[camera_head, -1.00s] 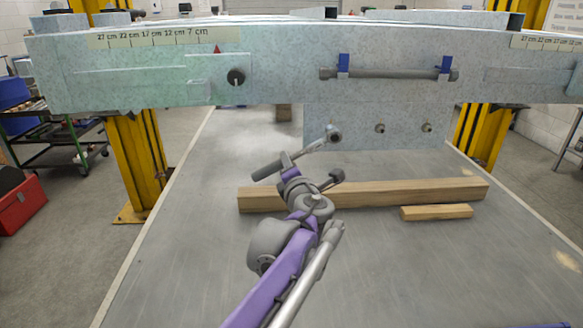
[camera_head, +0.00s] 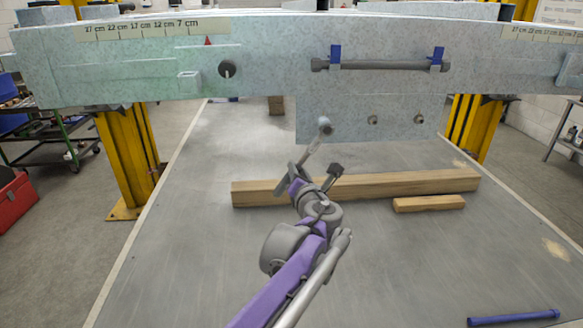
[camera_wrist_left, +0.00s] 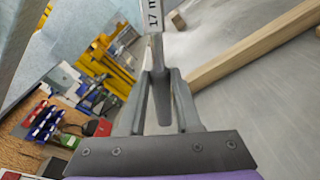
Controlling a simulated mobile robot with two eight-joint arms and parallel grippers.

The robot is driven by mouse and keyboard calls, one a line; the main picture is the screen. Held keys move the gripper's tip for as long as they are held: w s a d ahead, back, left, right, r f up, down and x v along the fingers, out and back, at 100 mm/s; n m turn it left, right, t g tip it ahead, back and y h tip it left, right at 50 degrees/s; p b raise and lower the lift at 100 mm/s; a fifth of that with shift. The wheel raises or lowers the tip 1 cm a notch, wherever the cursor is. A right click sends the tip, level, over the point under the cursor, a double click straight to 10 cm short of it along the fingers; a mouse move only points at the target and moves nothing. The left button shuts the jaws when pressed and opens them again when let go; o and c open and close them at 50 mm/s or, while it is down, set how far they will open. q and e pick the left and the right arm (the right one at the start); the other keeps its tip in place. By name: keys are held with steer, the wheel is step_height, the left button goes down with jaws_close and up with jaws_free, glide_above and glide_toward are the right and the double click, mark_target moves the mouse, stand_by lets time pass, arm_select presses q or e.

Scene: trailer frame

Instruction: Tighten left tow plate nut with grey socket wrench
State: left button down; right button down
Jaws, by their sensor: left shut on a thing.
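The tow plate (camera_head: 345,128) hangs below the trailer beam. Two nuts show on it, a middle nut (camera_head: 372,120) and a right nut (camera_head: 419,119). The head of the grey socket wrench (camera_head: 314,148) is at the plate's left end and covers the spot of the left nut; I cannot tell how fully it is seated. My left gripper (camera_head: 297,178) is shut on the wrench handle, below and slightly left of the head. In the left wrist view the handle (camera_wrist_left: 160,90) lies between both fingers, with "17 m" lettering on its shaft. My right gripper is not in view.
A long dark bar (camera_head: 385,65) sits in blue clips on the beam (camera_head: 280,85). A long wooden beam (camera_head: 400,187) and a short block (camera_head: 428,203) lie below the plate. A blue rod (camera_head: 513,318) lies at lower right. Yellow posts (camera_head: 128,160) stand at the sides.

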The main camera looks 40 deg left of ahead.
arm_select(q)
steer(key=w+d+n, duration=0.1)
steer(key=w+d+f+n, duration=0.1)
steer(key=n, duration=0.1)
steer(key=w+d+f+n+p, duration=0.1)
steer(key=d, duration=0.1)
steer(key=shift+w+t+h, duration=0.15)
steer(key=shift+t+h, duration=0.15)
steer(key=shift+h, duration=0.1)
stand_by(0.8)
